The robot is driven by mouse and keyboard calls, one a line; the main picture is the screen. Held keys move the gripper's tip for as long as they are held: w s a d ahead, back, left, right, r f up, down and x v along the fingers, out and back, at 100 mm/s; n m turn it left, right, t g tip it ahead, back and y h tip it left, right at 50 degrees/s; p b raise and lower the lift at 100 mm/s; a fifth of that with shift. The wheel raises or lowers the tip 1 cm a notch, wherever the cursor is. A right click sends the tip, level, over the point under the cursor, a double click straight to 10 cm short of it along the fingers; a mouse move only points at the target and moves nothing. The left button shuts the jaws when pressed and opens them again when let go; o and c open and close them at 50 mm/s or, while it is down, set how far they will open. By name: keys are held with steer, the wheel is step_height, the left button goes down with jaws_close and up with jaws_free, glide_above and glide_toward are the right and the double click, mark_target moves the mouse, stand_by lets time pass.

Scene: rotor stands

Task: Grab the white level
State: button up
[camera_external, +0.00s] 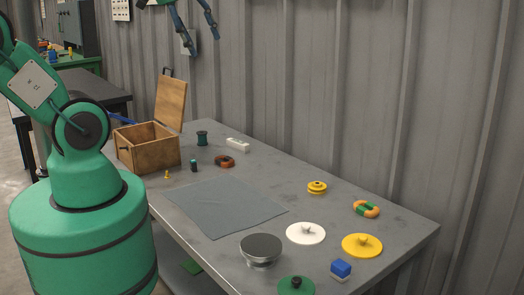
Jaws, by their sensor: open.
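The white level (238,145) looks like a small pale bar with darker marks on top. It lies flat on the grey table near its back edge, beside a dark green spool. My gripper (203,44) is at the top of the view, high above the table and apart from the level. Its two blue-grey fingers are spread and nothing is between them. The upper part of my arm runs out of the picture.
An open wooden box (148,148) with raised lid and a green spool (202,138) stand left of the level; a brown ring (225,161) lies in front. A grey mat (225,207) covers mid-table. A white disc (306,233) and other parts sit right. A corrugated wall (300,80) stands behind.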

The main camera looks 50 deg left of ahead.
steer(key=w+a+n+g, duration=0.1)
steer(key=w+a+n, duration=0.1)
steer(key=w+a, duration=0.5)
steer(key=w+a+n+p, duration=0.1)
steer(key=w+a+n, duration=0.2)
steer(key=w, duration=0.9)
steer(key=w+a+n+g, duration=0.1)
steer(key=w+a+n, duration=0.1)
steer(key=w+a, duration=0.5)
steer(key=n+g+p, duration=0.2)
steer(key=n+g, duration=0.1)
steer(key=n, duration=0.9)
glide_above(238, 141)
step_height(238, 141, down, 42)
steer(key=r, duration=0.1)
steer(key=shift+f, duration=0.25)
steer(key=shift+f, duration=0.2)
steer(key=shift+w+f+b, duration=0.1)
steer(key=shift+f+b, duration=0.2)
steer(key=shift+f, duration=3.85)
